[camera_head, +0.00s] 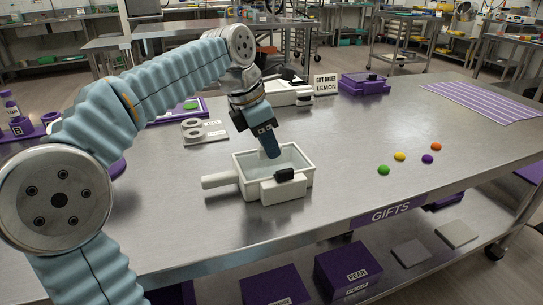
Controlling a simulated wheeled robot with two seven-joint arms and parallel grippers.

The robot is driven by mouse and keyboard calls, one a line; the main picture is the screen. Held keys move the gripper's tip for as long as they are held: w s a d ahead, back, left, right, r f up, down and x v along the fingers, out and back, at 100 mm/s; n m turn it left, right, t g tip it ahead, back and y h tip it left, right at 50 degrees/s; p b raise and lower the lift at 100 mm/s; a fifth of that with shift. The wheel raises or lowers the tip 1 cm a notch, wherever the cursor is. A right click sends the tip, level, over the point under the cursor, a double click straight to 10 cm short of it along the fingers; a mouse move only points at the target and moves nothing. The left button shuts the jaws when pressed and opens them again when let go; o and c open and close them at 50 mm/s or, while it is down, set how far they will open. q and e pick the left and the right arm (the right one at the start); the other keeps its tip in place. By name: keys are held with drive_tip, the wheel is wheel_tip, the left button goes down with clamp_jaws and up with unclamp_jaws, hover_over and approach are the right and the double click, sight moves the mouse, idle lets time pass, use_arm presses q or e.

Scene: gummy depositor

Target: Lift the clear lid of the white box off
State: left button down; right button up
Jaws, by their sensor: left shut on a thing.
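The white box (302,181) stands on the steel table near the middle. It has a stubby handle on its left and a block with a black knob on its front. A pale, see-through pane, the clear lid (290,155), shows faintly at its top; its edges are hard to make out. My left gripper (272,153) reaches down over the middle of the box, fingers shut on the lid. The fingertips hide the grip itself, and I cannot tell whether the lid is clear of the rim. My right gripper is not in view.
Green (383,170), yellow (400,156), purple (427,159) and orange (436,147) candies lie to the right. Behind stand another white box (290,97), a LEMON sign (326,84) and a purple tray (363,85).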

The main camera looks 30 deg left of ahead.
use_arm(q)
drive_tip(key=shift+r+p, duration=0.6)
drive_tip(key=shift+r, duration=0.1)
drive_tip(key=shift+r, duration=0.1)
drive_tip(key=shift+r, duration=2.45)
drive_tip(key=c, duration=1.6)
unclamp_jaws()
clamp_jaws()
